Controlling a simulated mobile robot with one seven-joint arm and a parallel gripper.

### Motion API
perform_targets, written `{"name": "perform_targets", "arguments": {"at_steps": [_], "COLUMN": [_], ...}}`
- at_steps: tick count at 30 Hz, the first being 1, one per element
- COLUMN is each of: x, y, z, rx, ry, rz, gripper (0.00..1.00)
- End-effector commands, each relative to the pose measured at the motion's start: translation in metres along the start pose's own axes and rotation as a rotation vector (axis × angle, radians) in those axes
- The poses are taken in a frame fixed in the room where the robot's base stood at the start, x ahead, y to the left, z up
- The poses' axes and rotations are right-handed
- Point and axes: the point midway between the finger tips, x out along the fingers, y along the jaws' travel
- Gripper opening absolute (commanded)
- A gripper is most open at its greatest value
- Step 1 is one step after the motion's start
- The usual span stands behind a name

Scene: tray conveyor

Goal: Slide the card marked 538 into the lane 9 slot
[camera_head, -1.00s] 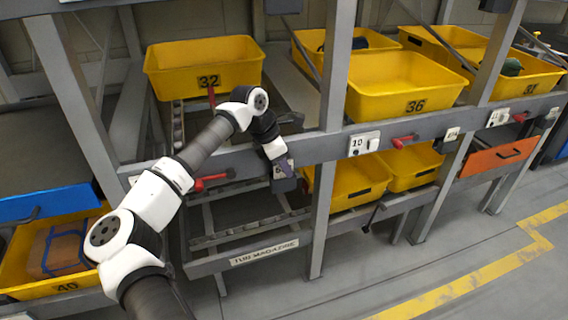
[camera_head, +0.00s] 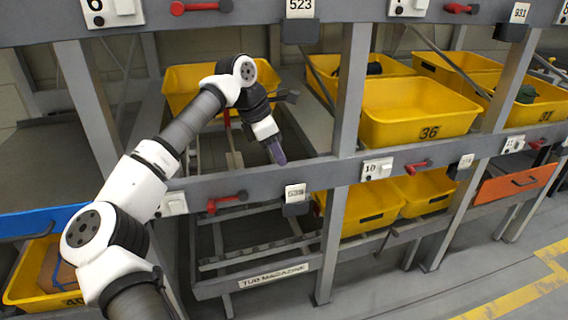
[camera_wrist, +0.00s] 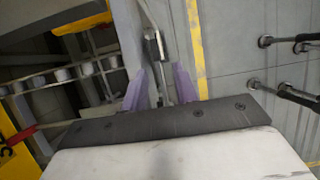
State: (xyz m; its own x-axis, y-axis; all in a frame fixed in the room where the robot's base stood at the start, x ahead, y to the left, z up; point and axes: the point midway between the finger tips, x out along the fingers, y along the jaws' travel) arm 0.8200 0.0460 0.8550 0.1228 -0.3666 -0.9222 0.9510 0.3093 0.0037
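A white card (camera_head: 296,191) stands in the dark slot holder (camera_head: 297,208) on the middle rail, left of the lane plate 10. Its number is small and reads like 538. The lane plate (camera_head: 172,204) left of this holder is partly behind my arm, and its number cannot be read. My gripper (camera_head: 277,156) has purple fingers and hangs above and slightly left of the card, apart from it. In the wrist view the fingers (camera_wrist: 160,88) stand apart with nothing held, and the holder shows beyond them with a thin pale edge.
A red lever (camera_head: 226,203) sits on the rail left of the holder. The upper rail carries a card 523 (camera_head: 299,8) in its holder above my arm. A steel post (camera_head: 345,110) stands right of my gripper. Yellow tub 36 (camera_head: 418,112) lies further right.

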Motion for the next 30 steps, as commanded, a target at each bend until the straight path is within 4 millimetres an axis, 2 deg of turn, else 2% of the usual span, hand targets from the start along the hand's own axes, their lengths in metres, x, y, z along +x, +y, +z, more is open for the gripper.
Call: {"name": "perform_targets", "arguments": {"at_steps": [3,11,14,17,18,20,23,27,30], "x": [-0.006,-0.006,-0.006,-0.006,-0.007,-0.009,-0.020,-0.053,-0.087], "y": [0.000,0.000,-0.001,-0.005,-0.009,-0.017,-0.037,-0.073,-0.100], "z": [0.000,0.000,0.002,0.013,0.022,0.039,0.076,0.125,0.150], "rx": [0.000,0.000,0.002,0.014,0.022,0.038,0.069,0.106,0.121], "ry": [0.000,0.000,-0.007,-0.050,-0.084,-0.155,-0.317,-0.589,-0.784], "rz": [-0.001,-0.001,-0.001,-0.006,-0.010,-0.019,-0.042,-0.091,-0.136], "gripper": [0.29,0.29,0.17,0.04,0.00,0.00,0.00,0.00,0.00]}}
